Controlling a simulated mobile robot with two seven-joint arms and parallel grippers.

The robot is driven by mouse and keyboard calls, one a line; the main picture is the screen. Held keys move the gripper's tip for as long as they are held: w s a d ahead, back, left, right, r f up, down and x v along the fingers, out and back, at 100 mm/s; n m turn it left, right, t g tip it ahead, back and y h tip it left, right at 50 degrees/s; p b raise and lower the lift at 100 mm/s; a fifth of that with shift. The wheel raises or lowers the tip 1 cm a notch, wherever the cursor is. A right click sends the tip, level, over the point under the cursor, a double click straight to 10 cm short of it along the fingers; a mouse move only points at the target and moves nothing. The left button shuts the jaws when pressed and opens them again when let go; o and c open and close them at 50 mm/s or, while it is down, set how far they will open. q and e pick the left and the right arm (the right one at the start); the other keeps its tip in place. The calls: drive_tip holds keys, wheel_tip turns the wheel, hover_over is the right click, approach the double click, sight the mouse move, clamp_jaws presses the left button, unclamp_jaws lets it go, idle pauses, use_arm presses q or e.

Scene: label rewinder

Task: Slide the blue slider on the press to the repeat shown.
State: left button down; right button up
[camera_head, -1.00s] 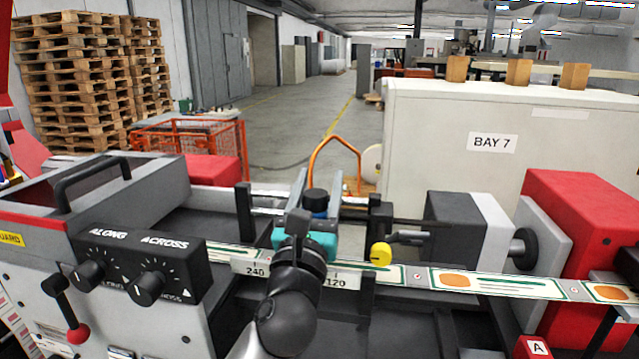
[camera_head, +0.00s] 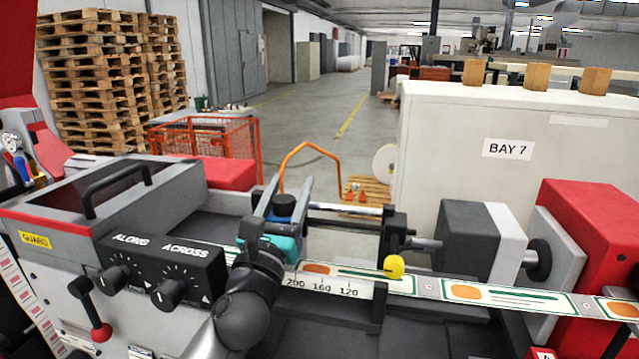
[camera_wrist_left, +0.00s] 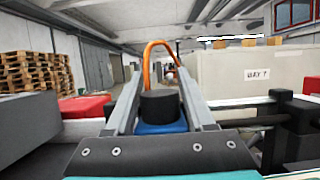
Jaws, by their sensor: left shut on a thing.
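The blue slider (camera_head: 284,218) with a black round knob on top sits on the press rail, left of the black rail bracket. It also shows in the left wrist view (camera_wrist_left: 160,128), between my fingers. My left gripper (camera_head: 288,190) is shut on the slider, one grey finger on each side of it. The white scale (camera_head: 335,285) in front reads 200, 160 and 120. The slider and my wrist are at the left of the 200 mark, and my wrist hides the scale further left. The slider's exact reading is hidden. My right gripper is not in view.
A black box (camera_head: 160,272) with ALONG and ACROSS dials stands left of my arm. A yellow knob (camera_head: 394,267) is on the bracket at the right. The printed label web (camera_head: 480,294) runs across in front. A red-knobbed lever (camera_head: 98,328) is at the lower left.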

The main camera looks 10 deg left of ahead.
use_arm(q)
drive_tip(key=shift+a, duration=0.35)
drive_tip(key=shift+c, duration=2.1)
unclamp_jaws()
wheel_tip(320, 180, up, 20)
drive_tip(key=p, duration=0.6)
